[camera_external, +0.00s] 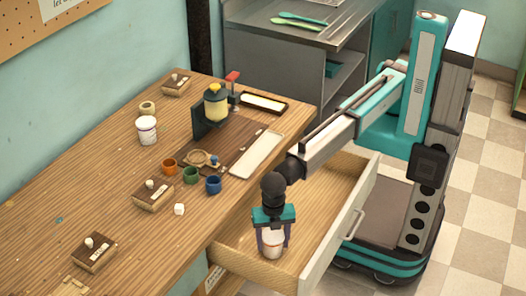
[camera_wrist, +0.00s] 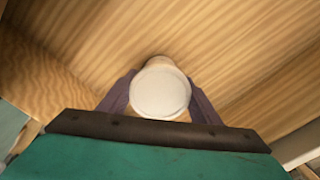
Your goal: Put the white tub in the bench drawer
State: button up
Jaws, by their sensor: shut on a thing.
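My gripper (camera_external: 271,243) points down inside the open bench drawer (camera_external: 318,200). Its two dark fingers are shut on a white tub (camera_external: 272,247), one finger on each side. In the wrist view the tub's round white lid (camera_wrist: 160,93) sits between the fingers, with the wood drawer floor around it. The tub looks upright and is low in the front left part of the drawer. I cannot tell whether its base touches the floor. The drawer is pulled well out and otherwise looks empty. A second white tub (camera_external: 147,130) stands on the bench top.
The drawer front (camera_external: 340,235) stands between the tub and my base.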

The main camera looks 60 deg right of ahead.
jog(key=shift+f, duration=0.15)
jog(key=o, duration=1.1)
notch_tip(320, 180, up, 12)
jog(key=shift+r+b, duration=0.15)
jog(key=shift+b, duration=0.15)
dwell(0.8)
